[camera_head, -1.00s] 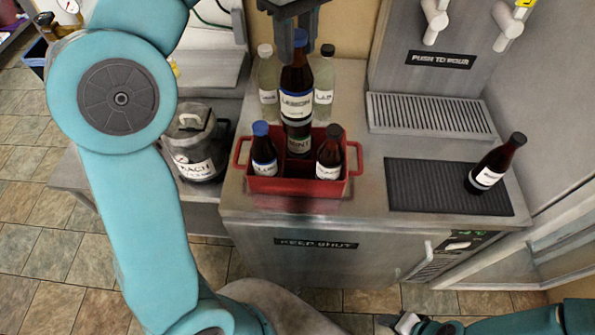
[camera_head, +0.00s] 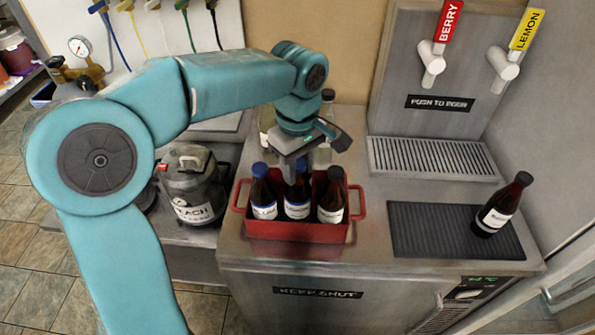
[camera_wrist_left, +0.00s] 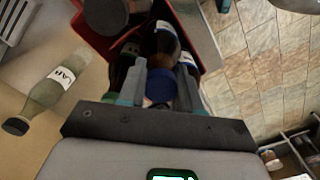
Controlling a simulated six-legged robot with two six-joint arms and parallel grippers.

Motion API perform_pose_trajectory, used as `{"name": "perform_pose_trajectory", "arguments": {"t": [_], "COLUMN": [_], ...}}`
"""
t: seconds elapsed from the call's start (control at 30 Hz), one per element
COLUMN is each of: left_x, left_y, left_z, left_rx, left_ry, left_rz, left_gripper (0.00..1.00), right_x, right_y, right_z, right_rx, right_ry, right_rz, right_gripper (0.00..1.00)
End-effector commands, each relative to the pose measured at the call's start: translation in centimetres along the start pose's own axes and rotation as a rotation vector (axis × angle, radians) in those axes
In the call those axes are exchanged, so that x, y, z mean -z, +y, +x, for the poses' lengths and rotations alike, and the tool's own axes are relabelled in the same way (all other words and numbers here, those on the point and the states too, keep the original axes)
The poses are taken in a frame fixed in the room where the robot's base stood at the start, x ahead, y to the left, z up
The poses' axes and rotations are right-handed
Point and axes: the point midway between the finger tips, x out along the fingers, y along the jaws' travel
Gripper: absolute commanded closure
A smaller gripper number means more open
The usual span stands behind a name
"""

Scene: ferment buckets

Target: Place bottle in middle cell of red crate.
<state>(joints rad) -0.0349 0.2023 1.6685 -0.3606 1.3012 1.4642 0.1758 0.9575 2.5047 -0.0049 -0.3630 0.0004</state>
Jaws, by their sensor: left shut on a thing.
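The red crate (camera_head: 298,229) stands on the steel counter. My left gripper (camera_head: 294,168) is shut on a dark bottle with a blue cap (camera_head: 297,207), which stands upright inside the crate in the middle of the front row. Its label is about level with its neighbours' labels; whether its base touches the crate floor is hidden. A blue-capped bottle (camera_head: 263,200) is in the cell to its left, and a black-capped bottle (camera_head: 331,203) to its right. In the left wrist view the held blue cap (camera_wrist_left: 160,86) sits between the fingers. My right gripper is out of view.
Clear bottles, partly hidden by my arm, stand behind the crate; one shows in the wrist view (camera_wrist_left: 47,90). A dark bottle (camera_head: 500,205) stands on the black mat (camera_head: 420,230) at right. A grey labelled canister (camera_head: 190,187) stands left of the crate.

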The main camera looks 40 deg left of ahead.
Motion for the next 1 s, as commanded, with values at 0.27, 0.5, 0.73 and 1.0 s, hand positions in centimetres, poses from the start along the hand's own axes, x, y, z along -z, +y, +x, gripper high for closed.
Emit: {"name": "perform_pose_trajectory", "arguments": {"t": [0.27, 0.5, 0.73, 1.0], "left_x": [0.1, 0.1, 0.0, 0.0], "left_y": [0.0, 0.0, 0.0, 0.0], "left_z": [1.4, 1.8, 1.8, 0.7], "left_rx": [-0.003, -0.002, 0.0, -0.002], "left_ry": [0.001, 0.001, 0.0, 0.001], "left_rz": [-0.001, -0.001, -0.001, -0.001], "left_gripper": [1.0, 1.0, 0.41, 0.41], "right_x": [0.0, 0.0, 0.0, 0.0], "right_y": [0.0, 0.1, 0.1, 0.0], "right_z": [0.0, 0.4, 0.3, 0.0], "right_rx": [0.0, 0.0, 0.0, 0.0], "right_ry": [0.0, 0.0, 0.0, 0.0], "right_rz": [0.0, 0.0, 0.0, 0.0], "right_gripper": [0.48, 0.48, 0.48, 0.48]}}
